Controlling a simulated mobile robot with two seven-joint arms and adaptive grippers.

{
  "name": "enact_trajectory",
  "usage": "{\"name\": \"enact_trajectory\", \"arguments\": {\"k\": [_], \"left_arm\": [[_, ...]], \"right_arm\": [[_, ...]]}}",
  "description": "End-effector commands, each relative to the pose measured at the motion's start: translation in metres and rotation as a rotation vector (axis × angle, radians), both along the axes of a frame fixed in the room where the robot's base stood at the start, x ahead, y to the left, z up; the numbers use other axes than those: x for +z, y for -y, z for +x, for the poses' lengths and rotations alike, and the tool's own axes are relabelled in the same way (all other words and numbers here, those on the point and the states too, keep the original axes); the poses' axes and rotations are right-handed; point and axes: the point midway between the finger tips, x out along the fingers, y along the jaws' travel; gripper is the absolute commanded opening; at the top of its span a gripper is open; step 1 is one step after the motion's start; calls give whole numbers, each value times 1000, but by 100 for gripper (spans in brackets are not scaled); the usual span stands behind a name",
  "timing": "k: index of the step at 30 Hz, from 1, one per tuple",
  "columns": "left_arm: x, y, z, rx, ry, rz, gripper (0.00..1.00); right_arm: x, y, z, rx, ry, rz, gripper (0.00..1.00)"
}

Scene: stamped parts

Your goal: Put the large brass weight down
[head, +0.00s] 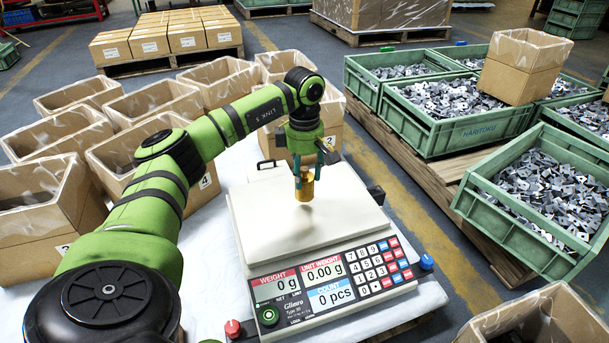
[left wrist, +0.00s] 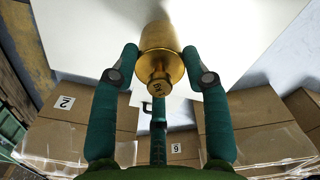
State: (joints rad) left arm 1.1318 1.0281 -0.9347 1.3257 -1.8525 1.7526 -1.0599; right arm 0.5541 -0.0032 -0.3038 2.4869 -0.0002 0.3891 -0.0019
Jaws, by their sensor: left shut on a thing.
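The large brass weight (head: 305,190) is a gold cylinder with a knob on top. My left gripper (head: 304,172) is shut on it by the knob end and holds it upright over the white pan of the counting scale (head: 265,218). A shadow lies on the pan below the weight, and the weight display reads 0 g. In the left wrist view the weight (left wrist: 160,45) sits between the two teal fingers (left wrist: 160,72), with the white pan behind it. My right gripper is not in view.
Open cardboard boxes (head: 62,130) stand left of and behind the scale. Green crates (head: 455,128) of stamped metal parts stand on a pallet at the right, one of them tilted (head: 530,235). The scale's keypad (head: 375,268) faces the front. The pan around the weight is clear.

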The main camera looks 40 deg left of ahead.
Motion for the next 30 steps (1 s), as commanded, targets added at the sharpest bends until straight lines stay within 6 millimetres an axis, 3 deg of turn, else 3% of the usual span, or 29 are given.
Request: {"name": "enact_trajectory", "arguments": {"k": [1,5,17,18,20,30], "left_arm": [[-12,0,1,0,3,-1,0],[-26,0,1,0,3,-1,0],[-26,0,1,0,4,-1,0],[-29,1,0,-1,-1,1,51],[-29,0,0,-1,0,0,70],[-28,1,0,-1,0,0,70]], "right_arm": [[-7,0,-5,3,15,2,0],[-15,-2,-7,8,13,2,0],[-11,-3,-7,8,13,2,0],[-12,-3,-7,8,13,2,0],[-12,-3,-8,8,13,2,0],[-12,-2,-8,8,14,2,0]]}}
